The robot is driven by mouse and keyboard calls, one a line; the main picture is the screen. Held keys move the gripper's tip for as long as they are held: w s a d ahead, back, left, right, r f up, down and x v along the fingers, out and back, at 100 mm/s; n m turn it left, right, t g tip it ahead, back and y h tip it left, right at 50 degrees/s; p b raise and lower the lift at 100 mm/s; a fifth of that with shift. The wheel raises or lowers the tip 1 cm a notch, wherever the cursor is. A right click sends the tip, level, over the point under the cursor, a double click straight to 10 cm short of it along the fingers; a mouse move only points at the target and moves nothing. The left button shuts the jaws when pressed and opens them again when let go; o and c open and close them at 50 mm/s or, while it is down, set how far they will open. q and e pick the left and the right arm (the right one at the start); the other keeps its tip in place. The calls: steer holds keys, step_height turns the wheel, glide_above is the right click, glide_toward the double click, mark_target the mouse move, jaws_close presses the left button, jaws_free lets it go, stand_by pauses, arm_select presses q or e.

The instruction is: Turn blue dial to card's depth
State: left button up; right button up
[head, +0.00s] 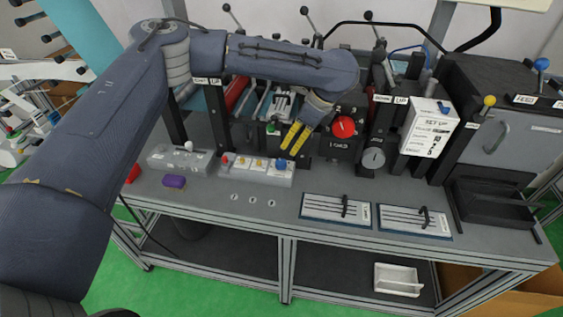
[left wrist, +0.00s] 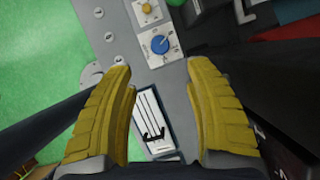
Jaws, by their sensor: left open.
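The blue dial (head: 281,164) sits at the right end of a grey control box on the bench. In the left wrist view the blue dial (left wrist: 160,44) shows on a pale plate, ahead of and between my fingers. My left gripper (head: 290,148) has yellow fingers, spread and empty, pointing down just above and behind the dial in the head view. In the left wrist view the open gripper (left wrist: 158,70) has nothing between its fingertips. The white card (head: 430,130) headed SET UP hangs at the right; its smaller lines are too small to read surely. My right gripper is not in view.
A yellow knob (left wrist: 147,8) is beside the blue dial. Two slider panels (head: 335,210) (head: 414,220) lie on the bench front. A purple block (head: 174,182) lies left.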

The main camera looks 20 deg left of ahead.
mark_target(281, 161)
arm_select(q)
steer(key=x, duration=1.2)
steer(key=shift+f, duration=0.15)
jaws_close()
